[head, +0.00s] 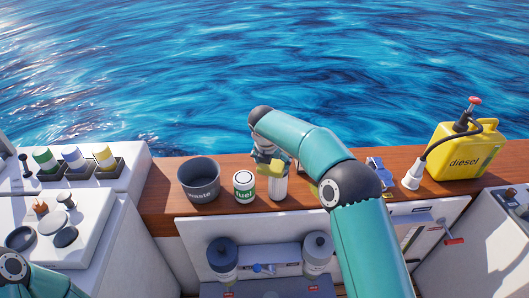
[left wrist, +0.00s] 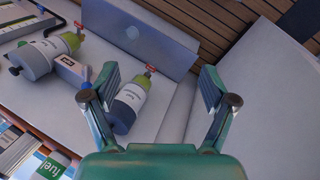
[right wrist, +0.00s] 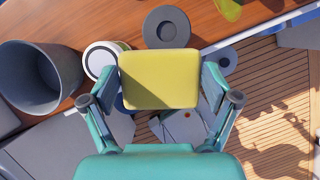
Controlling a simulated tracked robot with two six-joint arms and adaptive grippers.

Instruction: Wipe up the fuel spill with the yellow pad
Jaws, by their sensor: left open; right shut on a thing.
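The yellow pad (right wrist: 160,78) is held between the fingers of my right gripper (right wrist: 161,88), which is shut on it. In the head view the right gripper (head: 268,160) hangs over the wooden ledge, beside the fuel can (head: 244,186). The pad is mostly hidden there by my arm. My left gripper (left wrist: 158,84) is open and empty above the engine hatch, with filter bowls (left wrist: 129,106) below it. I cannot make out a fuel spill clearly in any view.
A grey waste bin (head: 199,180) stands left of the fuel can. A yellow diesel can (head: 463,150) with a hose stands at the right end of the ledge. Water lies beyond the ledge.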

